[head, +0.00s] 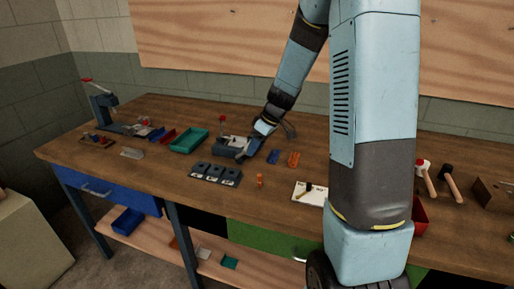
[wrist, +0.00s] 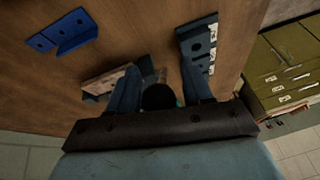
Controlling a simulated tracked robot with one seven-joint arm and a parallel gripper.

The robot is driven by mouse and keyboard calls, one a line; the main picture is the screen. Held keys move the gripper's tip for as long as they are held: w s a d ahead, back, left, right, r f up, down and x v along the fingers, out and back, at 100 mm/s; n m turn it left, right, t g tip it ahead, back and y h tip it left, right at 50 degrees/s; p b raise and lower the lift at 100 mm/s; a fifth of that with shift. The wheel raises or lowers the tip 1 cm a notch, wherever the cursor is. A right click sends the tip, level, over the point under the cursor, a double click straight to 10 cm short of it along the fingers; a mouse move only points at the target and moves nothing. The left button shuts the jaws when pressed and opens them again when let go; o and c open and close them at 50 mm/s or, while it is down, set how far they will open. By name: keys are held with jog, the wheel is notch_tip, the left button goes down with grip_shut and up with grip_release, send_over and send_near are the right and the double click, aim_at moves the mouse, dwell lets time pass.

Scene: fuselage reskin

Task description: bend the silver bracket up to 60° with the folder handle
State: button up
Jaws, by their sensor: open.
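The folder (head: 228,149), a grey-blue bench tool with a red knob (head: 222,118), stands mid-bench in the head view. My gripper (head: 252,146) is low at its right side. In the wrist view my gripper (wrist: 160,92) has its two fingers apart, with a dark round thing between them that I cannot identify. I cannot tell whether the fingers touch the folder handle.
A teal tray (head: 189,141) stands left of the folder, and a dark block row (head: 215,174) in front. Blue (head: 273,156) and orange (head: 293,159) brackets lie to the right. A red-handled press (head: 103,108) stands far left.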

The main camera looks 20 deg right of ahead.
jog(key=shift+a+f, duration=0.1)
jog(key=shift+f, duration=0.25)
grip_shut()
dwell(0.3)
jog(key=shift+d, duration=0.2)
jog(key=shift+w+r, duration=0.1)
jog(key=shift+r, duration=0.05)
